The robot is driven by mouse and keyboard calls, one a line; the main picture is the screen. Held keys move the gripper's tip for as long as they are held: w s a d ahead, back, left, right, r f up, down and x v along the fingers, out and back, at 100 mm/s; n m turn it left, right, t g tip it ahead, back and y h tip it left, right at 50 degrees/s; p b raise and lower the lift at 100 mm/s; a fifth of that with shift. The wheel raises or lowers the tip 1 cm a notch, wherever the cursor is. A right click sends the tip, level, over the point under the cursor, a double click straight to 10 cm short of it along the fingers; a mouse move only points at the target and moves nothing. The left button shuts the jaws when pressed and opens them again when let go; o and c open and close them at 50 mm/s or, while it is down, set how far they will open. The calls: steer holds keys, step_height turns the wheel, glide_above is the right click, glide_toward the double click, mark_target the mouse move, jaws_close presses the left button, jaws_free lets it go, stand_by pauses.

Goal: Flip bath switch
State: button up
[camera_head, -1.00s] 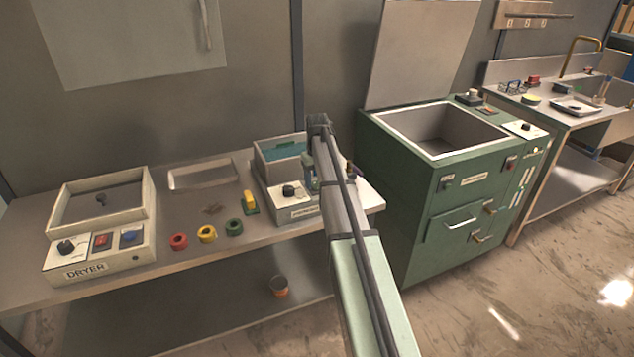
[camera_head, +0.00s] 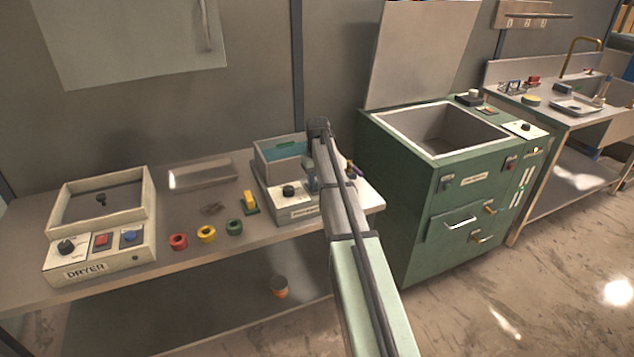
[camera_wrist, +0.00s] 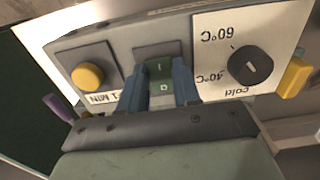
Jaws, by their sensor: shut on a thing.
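The bath (camera_head: 277,153) is a light box with blue-green liquid, on the bench left of the green cabinet. In the wrist view its front panel shows a green rocker switch (camera_wrist: 159,78) marked I and O. My gripper (camera_wrist: 159,88) has its two blue fingers on either side of the switch, close against it and shut on it. In the head view my gripper (camera_head: 313,178) is at the bath's front, partly hidden by my arm. A black dial (camera_wrist: 250,66) with temperature marks is right of the switch, and a yellow button (camera_wrist: 88,76) is left of it.
A dryer (camera_head: 105,262) stands at the bench's left. Red (camera_head: 178,241), yellow (camera_head: 207,233) and green (camera_head: 234,227) rings lie between it and the bath. A yellow object (camera_wrist: 295,76) is beside the panel. The green cabinet (camera_head: 400,190) stands close to my arm's right.

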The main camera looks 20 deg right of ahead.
steer(key=shift+c, duration=0.5)
steer(key=shift+w+g, duration=0.4)
steer(key=shift+g, duration=0.2)
steer(key=shift+r+g, duration=0.1)
steer(key=shift+g, duration=0.8)
steer(key=o, duration=1.1)
steer(key=shift+c, duration=0.2)
steer(key=shift+v, duration=3.75)
